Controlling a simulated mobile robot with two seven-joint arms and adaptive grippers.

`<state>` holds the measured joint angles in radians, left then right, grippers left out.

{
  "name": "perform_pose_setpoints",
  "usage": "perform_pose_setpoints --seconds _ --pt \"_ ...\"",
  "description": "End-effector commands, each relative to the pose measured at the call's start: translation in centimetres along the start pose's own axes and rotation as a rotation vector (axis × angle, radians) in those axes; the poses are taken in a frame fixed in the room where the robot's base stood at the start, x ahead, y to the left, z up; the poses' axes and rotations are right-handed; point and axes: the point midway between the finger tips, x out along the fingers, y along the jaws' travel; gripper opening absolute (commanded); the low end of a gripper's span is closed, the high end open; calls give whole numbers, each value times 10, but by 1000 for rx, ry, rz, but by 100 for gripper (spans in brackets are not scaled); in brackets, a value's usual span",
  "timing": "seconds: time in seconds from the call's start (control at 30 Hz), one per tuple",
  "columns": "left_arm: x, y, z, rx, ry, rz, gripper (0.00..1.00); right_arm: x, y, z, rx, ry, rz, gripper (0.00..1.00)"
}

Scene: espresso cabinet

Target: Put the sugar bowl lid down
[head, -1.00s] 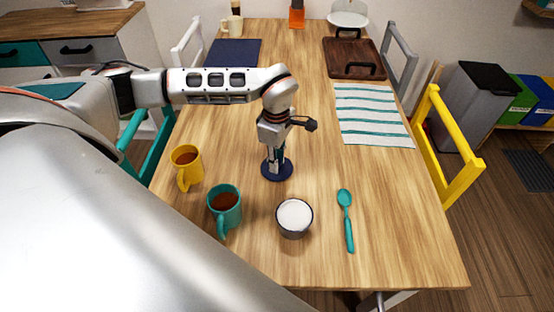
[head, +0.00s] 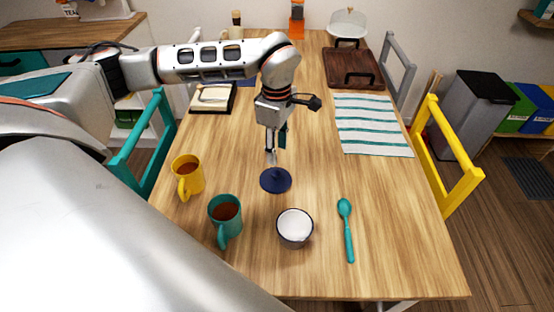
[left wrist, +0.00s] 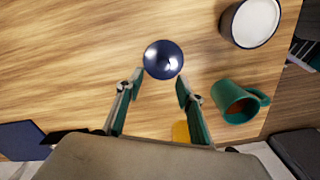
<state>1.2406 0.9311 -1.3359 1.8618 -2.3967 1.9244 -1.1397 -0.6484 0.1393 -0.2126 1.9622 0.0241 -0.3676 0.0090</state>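The dark blue round sugar bowl lid (head: 275,181) lies on the wooden table, behind the sugar bowl and slightly to its left. My left gripper (head: 276,147) is just above the lid, pointing down, open and empty. In the left wrist view, the lid (left wrist: 163,60) shows just beyond the two spread fingertips (left wrist: 160,82), with nothing between them. The sugar bowl (head: 295,228) stands uncovered with white sugar inside. It also shows in the left wrist view (left wrist: 250,23). My right gripper is not in view.
A teal mug (head: 225,218) and a yellow mug (head: 187,177) stand to the left. A teal spoon (head: 347,230) lies right of the bowl. A striped cloth (head: 371,125) and a dark wooden tray (head: 337,70) lie farther back. The table between lid and cloth is clear.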

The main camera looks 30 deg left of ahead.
Motion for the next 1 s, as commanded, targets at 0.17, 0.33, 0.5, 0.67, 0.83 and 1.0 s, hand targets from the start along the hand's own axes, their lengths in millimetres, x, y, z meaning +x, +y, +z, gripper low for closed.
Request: perform_pose_setpoints --seconds 0.17,0.33,0.5,0.67,0.83,1.0 --pt "-22 0 0 -1 1 1 37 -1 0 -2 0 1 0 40" --pt "-28 0 0 -1 0 -1 37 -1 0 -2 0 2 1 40" --pt "-28 0 0 -1 0 -1 37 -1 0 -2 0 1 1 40" --pt "-28 0 0 -1 0 0 37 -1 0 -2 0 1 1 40" --pt "-28 0 0 -1 0 0 37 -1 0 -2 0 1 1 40" --pt "-28 0 0 0 0 -1 37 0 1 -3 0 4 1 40"
